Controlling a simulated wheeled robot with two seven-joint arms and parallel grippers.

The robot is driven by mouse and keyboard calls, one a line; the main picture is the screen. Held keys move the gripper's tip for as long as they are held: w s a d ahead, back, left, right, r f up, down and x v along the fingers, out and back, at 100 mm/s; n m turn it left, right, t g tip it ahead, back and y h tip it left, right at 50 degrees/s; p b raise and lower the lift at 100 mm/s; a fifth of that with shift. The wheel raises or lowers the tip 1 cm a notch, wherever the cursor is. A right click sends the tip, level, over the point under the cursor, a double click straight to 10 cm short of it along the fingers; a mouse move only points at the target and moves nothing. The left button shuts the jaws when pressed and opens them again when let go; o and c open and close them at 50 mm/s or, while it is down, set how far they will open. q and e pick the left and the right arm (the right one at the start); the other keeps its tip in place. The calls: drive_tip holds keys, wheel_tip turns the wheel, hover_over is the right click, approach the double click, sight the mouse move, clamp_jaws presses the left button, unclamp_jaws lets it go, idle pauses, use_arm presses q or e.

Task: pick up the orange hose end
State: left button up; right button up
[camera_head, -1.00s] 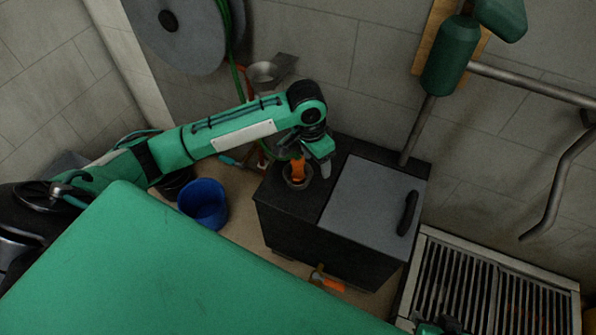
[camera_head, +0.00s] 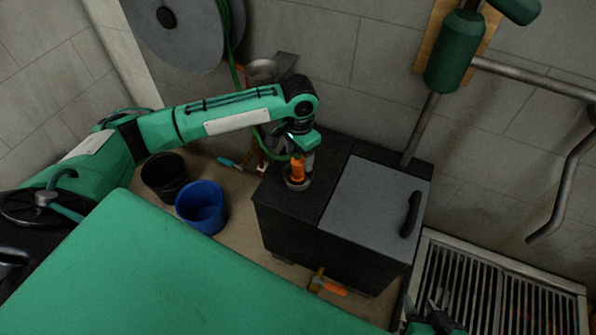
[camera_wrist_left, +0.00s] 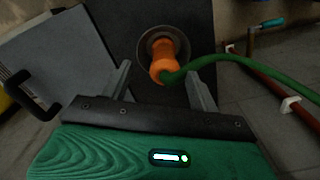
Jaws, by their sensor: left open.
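The orange hose end (camera_head: 298,168) stands in a round cup (camera_head: 297,183) on top of a black box (camera_head: 287,205). In the left wrist view the orange hose end (camera_wrist_left: 164,54) sits in the round holder, with the green hose (camera_wrist_left: 240,60) running off from it to the right. My left gripper (camera_head: 300,152) is at the hose end, above the box. In the wrist view its two fingers (camera_wrist_left: 159,82) are apart, with the near part of the hose end between and just beyond their tips. My right gripper (camera_head: 436,318) shows only partly at the bottom edge, and its jaws are unclear.
The box has a grey lid (camera_head: 372,208) with a black handle (camera_head: 410,214). A blue bucket (camera_head: 203,207) and a black bucket (camera_head: 166,178) stand on the floor to the left. A metal grate (camera_head: 490,290) lies at right. An orange-handled tool (camera_head: 327,284) is below the box.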

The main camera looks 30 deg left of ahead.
sight(298, 158)
use_arm(q)
drive_tip(key=shift+w+a+f+b, duration=0.15)
drive_tip(key=shift+f+b, duration=0.3)
drive_tip(key=shift+f, duration=0.75)
drive_tip(key=shift+w+a+f+b, duration=0.15)
drive_tip(key=shift+f+b, duration=0.3)
drive_tip(key=shift+f, duration=1.05)
use_arm(e)
drive_tip(key=a+t, duration=0.1)
drive_tip(key=w+a+t+y, duration=0.1)
drive_tip(key=a, duration=0.1)
drive_tip(key=shift+a+r, duration=0.15)
drive_tip(key=shift+a, duration=0.05)
use_arm(q)
drive_tip(key=shift+c, duration=0.4)
drive_tip(key=c, duration=1.1)
